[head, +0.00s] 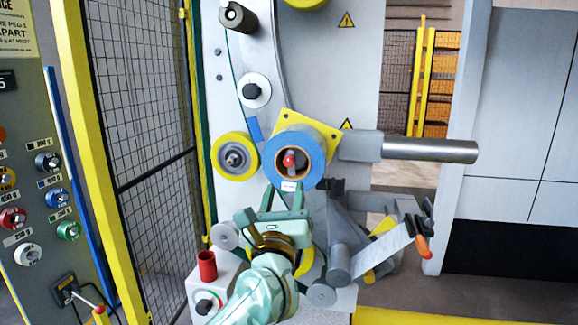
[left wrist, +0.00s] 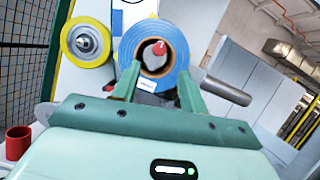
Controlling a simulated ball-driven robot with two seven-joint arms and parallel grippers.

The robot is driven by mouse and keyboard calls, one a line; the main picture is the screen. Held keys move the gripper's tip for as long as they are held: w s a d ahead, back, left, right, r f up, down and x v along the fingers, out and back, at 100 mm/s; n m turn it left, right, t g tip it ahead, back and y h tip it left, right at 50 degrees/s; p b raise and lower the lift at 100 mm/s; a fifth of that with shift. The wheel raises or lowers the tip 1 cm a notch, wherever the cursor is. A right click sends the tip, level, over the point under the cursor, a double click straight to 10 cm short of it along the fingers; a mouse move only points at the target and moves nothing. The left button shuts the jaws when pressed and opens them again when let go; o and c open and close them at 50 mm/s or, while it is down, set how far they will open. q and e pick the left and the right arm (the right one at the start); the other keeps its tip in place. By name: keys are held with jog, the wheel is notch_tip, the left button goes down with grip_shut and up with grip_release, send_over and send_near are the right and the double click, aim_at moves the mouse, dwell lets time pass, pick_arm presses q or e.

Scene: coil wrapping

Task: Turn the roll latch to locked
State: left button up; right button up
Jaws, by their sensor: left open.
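The roll latch is a red knob (head: 289,159) in the dark centre of the blue roll (head: 268,150), which is mounted on the machine in front of a yellow plate (head: 325,133). The red knob also shows in the left wrist view (left wrist: 159,47), framed by the roll's brown core. My left gripper (head: 284,191) is open, with its fingers pointing up at the roll's lower part. In the left wrist view the fingers (left wrist: 159,82) stand apart with nothing between them, below the knob and to its sides. Whether a fingertip touches the roll cannot be told.
A yellow-rimmed wheel (head: 234,157) sits just left of the roll, and a metal bar (head: 430,151) sticks out to the right. A lever with an orange handle (head: 422,247) is at the lower right. A red cup-like cylinder (head: 207,265) stands at lower left. A mesh fence (head: 145,90) closes the left side.

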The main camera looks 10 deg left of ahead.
aim_at(288, 165)
pick_arm(q)
jog(key=x, duration=0.8)
jog(key=shift+w+r, duration=0.1)
jog(key=shift+w, duration=0.15)
grip_shut()
